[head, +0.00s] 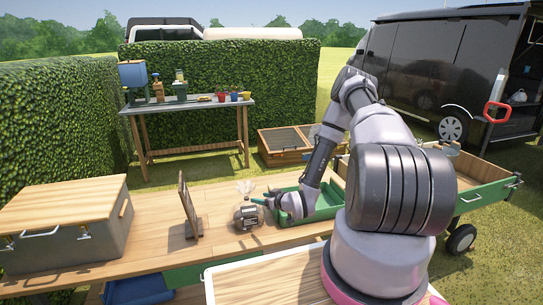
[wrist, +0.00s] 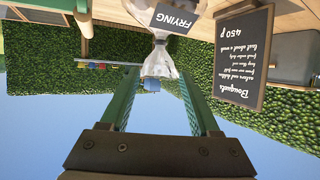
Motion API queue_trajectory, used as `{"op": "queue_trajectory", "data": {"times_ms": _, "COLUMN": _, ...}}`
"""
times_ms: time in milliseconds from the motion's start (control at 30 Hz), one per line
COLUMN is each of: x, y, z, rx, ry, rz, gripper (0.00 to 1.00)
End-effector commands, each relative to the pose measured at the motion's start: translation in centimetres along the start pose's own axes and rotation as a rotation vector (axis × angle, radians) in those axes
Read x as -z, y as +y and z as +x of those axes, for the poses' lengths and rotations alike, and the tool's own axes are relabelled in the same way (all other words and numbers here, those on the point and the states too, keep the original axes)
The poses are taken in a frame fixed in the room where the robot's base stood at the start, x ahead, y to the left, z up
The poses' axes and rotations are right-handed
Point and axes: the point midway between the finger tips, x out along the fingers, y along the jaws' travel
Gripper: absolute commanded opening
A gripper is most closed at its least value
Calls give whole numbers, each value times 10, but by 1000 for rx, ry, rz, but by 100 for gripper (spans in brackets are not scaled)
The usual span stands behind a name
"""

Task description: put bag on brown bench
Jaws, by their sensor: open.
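The bag (head: 247,215) is clear plastic with a gathered top and a dark label. It stands upright on the wooden counter (head: 140,252), left of the green tray. In the wrist view, which is upside down, the bag (wrist: 160,60) shows "FRYING" on its label. My gripper (head: 262,200) reaches in from the right, close beside the bag's upper part. Its green fingers (wrist: 160,75) are open, and the bag's gathered top shows between them; I cannot tell whether they touch it. A wooden-legged bench (head: 190,107) with a greyish top stands behind, by the hedge.
A chalkboard sign (head: 188,207) stands just left of the bag. A large lidded box (head: 65,215) is at the left. The green tray (head: 325,203) lies under my arm. Pots and a blue dispenser (head: 132,74) stand on the back bench.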

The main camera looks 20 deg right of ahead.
Motion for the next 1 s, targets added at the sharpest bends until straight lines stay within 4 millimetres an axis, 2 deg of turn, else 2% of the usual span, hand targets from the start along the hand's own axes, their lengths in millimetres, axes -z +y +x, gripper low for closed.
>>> {"op": "queue_trajectory", "data": {"times_ms": 133, "x": 7, "y": 4, "z": 0, "rx": 0, "ry": -13, "rz": -7, "gripper": 63}}
{"op": "queue_trajectory", "data": {"times_ms": 233, "x": 26, "y": 15, "z": -1, "rx": -4, "ry": -51, "rz": -24, "gripper": 63}}
{"op": "queue_trajectory", "data": {"times_ms": 367, "x": 68, "y": 37, "z": -9, "rx": -26, "ry": -137, "rz": -45, "gripper": 63}}
{"op": "queue_trajectory", "data": {"times_ms": 467, "x": 104, "y": 51, "z": -23, "rx": -58, "ry": -209, "rz": -51, "gripper": 63}}
{"op": "queue_trajectory", "data": {"times_ms": 600, "x": 156, "y": 66, "z": -50, "rx": -115, "ry": -294, "rz": -43, "gripper": 63}}
{"op": "queue_trajectory", "data": {"times_ms": 767, "x": 216, "y": 72, "z": -94, "rx": -192, "ry": -369, "rz": -6, "gripper": 63}}
{"op": "queue_trajectory", "data": {"times_ms": 1000, "x": 294, "y": 57, "z": -179, "rx": -301, "ry": -439, "rz": 111, "gripper": 63}}
